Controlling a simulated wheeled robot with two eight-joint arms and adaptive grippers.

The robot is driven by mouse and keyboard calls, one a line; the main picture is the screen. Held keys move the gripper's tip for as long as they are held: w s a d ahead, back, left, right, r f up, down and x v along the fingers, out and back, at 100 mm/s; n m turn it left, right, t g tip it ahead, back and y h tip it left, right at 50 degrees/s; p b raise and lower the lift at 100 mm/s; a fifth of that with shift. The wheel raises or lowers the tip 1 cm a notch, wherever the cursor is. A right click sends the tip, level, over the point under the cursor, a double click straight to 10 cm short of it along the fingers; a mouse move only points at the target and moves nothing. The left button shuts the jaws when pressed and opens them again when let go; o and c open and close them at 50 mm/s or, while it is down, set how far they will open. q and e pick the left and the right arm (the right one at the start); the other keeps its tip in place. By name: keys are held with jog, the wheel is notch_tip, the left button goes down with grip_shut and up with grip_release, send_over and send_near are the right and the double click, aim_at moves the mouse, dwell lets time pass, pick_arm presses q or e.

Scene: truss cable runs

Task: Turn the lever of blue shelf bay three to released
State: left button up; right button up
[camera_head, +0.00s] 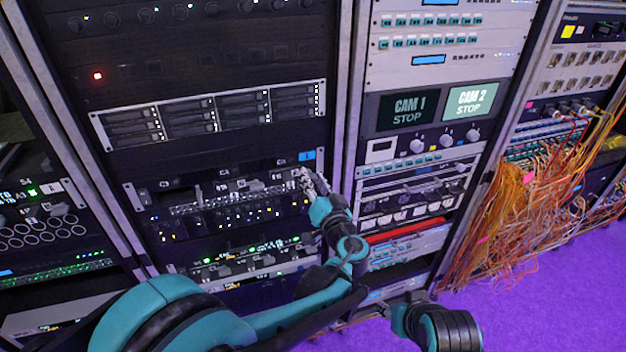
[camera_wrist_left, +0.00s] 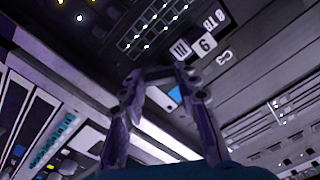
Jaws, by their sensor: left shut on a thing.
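The shelf with the blue tag (camera_head: 307,156) spans the middle rack as a dark row of bays with small white labels. The blue tag also shows in the wrist view (camera_wrist_left: 175,94). My left gripper (camera_head: 308,182) is at the right end of this shelf. In the wrist view, its two fingers (camera_wrist_left: 158,78) close on a small dark piece, which looks like a bay lever. The fingers hide most of that lever, so its angle and bay number are unclear. My right gripper (camera_head: 390,312) is low at the bottom centre, small and partly hidden.
A disk unit (camera_head: 210,118) sits above the shelf, and a lit unit (camera_head: 245,258) below. The right rack has CAM 1 and CAM 2 screens (camera_head: 438,107). Orange cables (camera_head: 525,210) hang at far right. Purple floor (camera_head: 560,300) is open at lower right.

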pick_arm(q)
jog(key=m, duration=1.1)
jog(key=shift+m, duration=0.4)
dwell(0.3)
jog(key=o, duration=0.9)
jog(key=v, duration=0.7)
jog(key=shift+s+d, duration=0.1)
jog(key=shift+s, duration=0.15)
